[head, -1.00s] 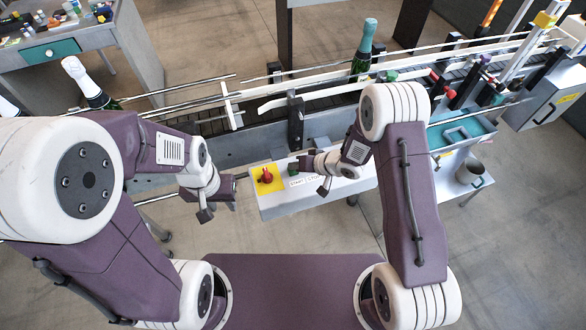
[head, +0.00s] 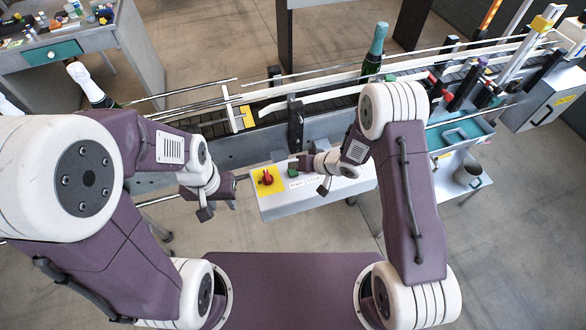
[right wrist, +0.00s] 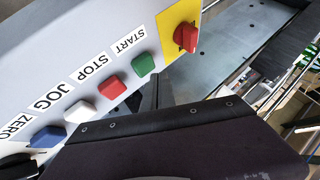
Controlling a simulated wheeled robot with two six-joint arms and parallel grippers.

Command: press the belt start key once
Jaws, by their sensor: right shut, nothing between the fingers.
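The green START key (right wrist: 143,63) sits on the grey sloped control panel (right wrist: 90,35), beside the red STOP key (right wrist: 112,87). In the head view the green key (head: 293,173) shows just below my right gripper's tip. My right gripper (head: 295,162) is shut and empty. In the right wrist view its dark fingers (right wrist: 155,88) end close beside the green key; whether they touch it I cannot tell. My left gripper (head: 235,190) hangs left of the panel, and its finger opening is unclear.
A red knob (right wrist: 186,37) on a yellow plate is beside START. The white JOG key (right wrist: 78,112) and blue ZERO key (right wrist: 47,137) lie beyond STOP. Behind the panel runs the conveyor with rails and a green bottle (head: 373,62). Another bottle (head: 88,85) stands at left.

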